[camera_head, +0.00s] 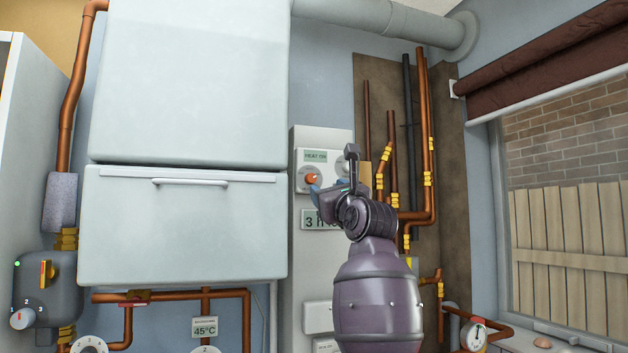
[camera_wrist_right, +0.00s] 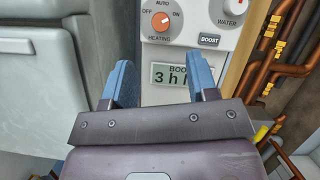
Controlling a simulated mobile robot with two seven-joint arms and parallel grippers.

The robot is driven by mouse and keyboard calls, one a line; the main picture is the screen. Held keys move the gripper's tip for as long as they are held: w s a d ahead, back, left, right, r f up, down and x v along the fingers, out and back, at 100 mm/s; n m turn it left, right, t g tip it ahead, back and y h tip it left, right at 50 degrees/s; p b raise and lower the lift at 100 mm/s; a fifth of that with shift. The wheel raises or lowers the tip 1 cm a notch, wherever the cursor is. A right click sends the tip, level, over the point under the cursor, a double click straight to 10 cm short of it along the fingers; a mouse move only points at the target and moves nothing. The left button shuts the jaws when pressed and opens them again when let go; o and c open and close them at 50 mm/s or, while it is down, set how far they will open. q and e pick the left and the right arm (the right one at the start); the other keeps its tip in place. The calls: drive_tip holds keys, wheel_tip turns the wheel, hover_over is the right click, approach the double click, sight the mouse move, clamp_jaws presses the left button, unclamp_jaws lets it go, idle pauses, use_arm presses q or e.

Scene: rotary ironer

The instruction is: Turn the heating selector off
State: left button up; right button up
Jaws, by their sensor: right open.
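The heating selector (camera_wrist_right: 160,22) is a round orange-red knob with OFF at its left, AUTO above and ON at its right. Its white pointer mark leans to the upper right, towards ON. In the head view the orange knob (camera_head: 312,179) sits on the white control panel, below a green HEAT ON display (camera_head: 315,156). My right gripper (camera_head: 329,189) is in front of the panel, just right of and below the knob. In the wrist view its blue fingers (camera_wrist_right: 160,62) are apart and empty, below the knob and not touching it. My left gripper is out of view.
A grey display (camera_wrist_right: 172,75) reading 3 h, partly hidden, is below the selector. A BOOST button (camera_wrist_right: 209,40) and a WATER knob (camera_wrist_right: 231,6) are to its right. Copper pipes (camera_head: 428,140) run right of the panel; a large white boiler casing (camera_head: 185,225) stands left.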

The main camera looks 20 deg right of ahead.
sight(312, 179)
drive_tip(key=p+x, duration=0.2)
drive_tip(key=x, duration=0.5)
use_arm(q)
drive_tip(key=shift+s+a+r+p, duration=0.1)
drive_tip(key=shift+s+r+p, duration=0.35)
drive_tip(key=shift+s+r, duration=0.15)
use_arm(e)
drive_tip(key=shift+x, duration=1.05)
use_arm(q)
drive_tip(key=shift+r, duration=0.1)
use_arm(e)
drive_tip(key=shift+f, duration=0.1)
drive_tip(key=shift+c, duration=0.4)
drive_tip(key=c, duration=0.8)
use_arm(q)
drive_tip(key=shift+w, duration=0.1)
use_arm(e)
drive_tip(key=shift+c, duration=0.2)
